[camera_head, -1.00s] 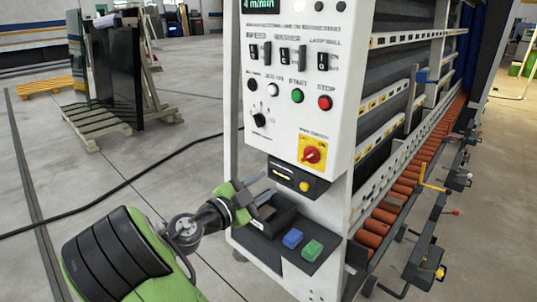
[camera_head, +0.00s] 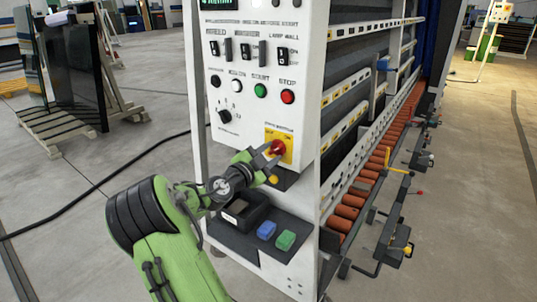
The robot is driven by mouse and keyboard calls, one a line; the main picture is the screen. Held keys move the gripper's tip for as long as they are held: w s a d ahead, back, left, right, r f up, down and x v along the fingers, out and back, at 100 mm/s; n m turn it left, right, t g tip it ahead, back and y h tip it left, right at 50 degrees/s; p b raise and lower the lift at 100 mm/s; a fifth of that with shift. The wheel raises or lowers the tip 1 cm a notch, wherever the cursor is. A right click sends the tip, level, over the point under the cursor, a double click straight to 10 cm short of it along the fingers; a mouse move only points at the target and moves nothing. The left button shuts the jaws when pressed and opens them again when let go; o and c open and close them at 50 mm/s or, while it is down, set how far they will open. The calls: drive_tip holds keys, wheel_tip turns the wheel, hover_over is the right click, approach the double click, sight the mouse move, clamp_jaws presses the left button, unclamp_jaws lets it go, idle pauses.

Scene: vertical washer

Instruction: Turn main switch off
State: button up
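The main switch (camera_head: 278,147) is a red rotary knob on a yellow plate, low on the white control panel (camera_head: 257,60). My gripper (camera_head: 271,158) is right at the switch, with its fingers reaching toward the knob from the lower left. One finger shows at the knob's left side and the other lies below it. The fingers look apart, with part of the knob between or just beyond them. I cannot tell whether they touch it. The gripper hides the lower left of the yellow plate and much of the dark box below it.
Above the switch are a black selector (camera_head: 225,116), a green start button (camera_head: 260,90) and a red stop button (camera_head: 287,96). Below, a dark shelf (camera_head: 236,241) holds a black tray, a blue block (camera_head: 266,230) and a green block (camera_head: 286,240). Orange rollers (camera_head: 353,200) run along the right.

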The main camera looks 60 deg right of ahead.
clamp_jaws()
drive_tip(key=shift+f+n, duration=0.1)
drive_tip(key=shift+n, duration=0.2)
drive_tip(key=shift+f+n+b, duration=0.1)
drive_tip(key=shift+n+b, duration=0.75)
drive_tip(key=shift+n, duration=0.15)
drive_tip(key=n+b, duration=0.1)
drive_tip(key=n, duration=0.2)
drive_tip(key=shift+s+n, duration=0.1)
drive_tip(key=shift+n, duration=0.2)
drive_tip(key=n, duration=0.5)
drive_tip(key=shift+s+n, duration=0.15)
drive_tip(key=shift+n, duration=0.15)
drive_tip(key=n+p, duration=0.1)
drive_tip(key=n, duration=0.2)
drive_tip(key=n+p, duration=0.1)
drive_tip(key=n, duration=0.1)
drive_tip(key=shift+s+a+r+n+p, duration=0.1)
drive_tip(key=shift+r+n+p, duration=0.1)
drive_tip(key=shift+n+p, duration=0.2)
drive_tip(key=shift+n, duration=0.3)
